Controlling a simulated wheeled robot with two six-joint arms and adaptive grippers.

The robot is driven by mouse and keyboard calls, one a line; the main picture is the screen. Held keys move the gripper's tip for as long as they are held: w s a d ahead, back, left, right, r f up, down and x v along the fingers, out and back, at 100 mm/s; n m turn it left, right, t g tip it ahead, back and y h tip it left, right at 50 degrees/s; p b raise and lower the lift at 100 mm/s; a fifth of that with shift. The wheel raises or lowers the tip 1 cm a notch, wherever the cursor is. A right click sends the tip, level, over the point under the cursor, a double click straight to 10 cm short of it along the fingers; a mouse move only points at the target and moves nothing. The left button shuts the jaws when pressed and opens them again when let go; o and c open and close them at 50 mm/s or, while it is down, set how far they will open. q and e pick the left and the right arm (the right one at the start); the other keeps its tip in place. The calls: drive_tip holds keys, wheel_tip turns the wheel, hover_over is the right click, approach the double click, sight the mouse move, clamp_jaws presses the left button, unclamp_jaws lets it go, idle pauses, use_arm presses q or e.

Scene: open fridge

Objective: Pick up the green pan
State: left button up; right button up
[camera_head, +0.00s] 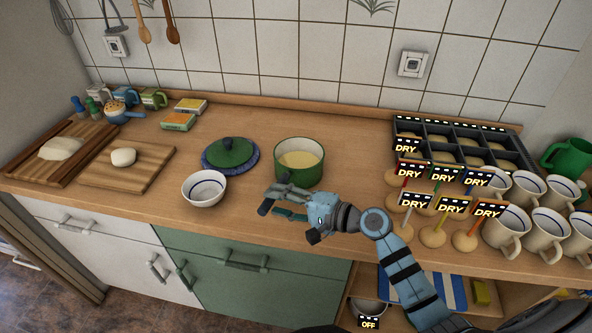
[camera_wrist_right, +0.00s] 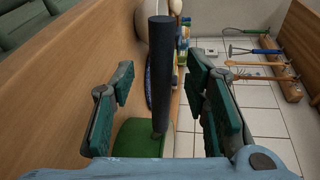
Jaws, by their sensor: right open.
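The green pan (camera_head: 299,172), cream inside with pale yellow contents, stands upright on the wooden counter at the centre of the head view. Its green side also shows low in the right wrist view (camera_wrist_right: 140,138). Its dark round handle (camera_wrist_right: 161,70) runs up the middle of the wrist view. My right gripper (camera_head: 284,202) is at the near side of the pan. In the wrist view, the open fingers of my right gripper (camera_wrist_right: 161,88) are on either side of the handle, with a visible gap on each side. My left gripper is not in view.
A green lid (camera_head: 230,152) on a blue-rimmed plate lies left of the pan. A white bowl (camera_head: 204,188) stands in front of it. Cutting boards (camera_head: 125,175) are at the left. White mugs (camera_head: 503,230), tagged spoons and a dark tray (camera_head: 465,145) crowd the right.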

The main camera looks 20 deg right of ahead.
drive_tip(key=x, duration=0.3)
drive_tip(key=shift+w, duration=0.15)
drive_tip(key=shift+d, duration=0.1)
clamp_jaws()
drive_tip(key=shift+r, duration=0.15)
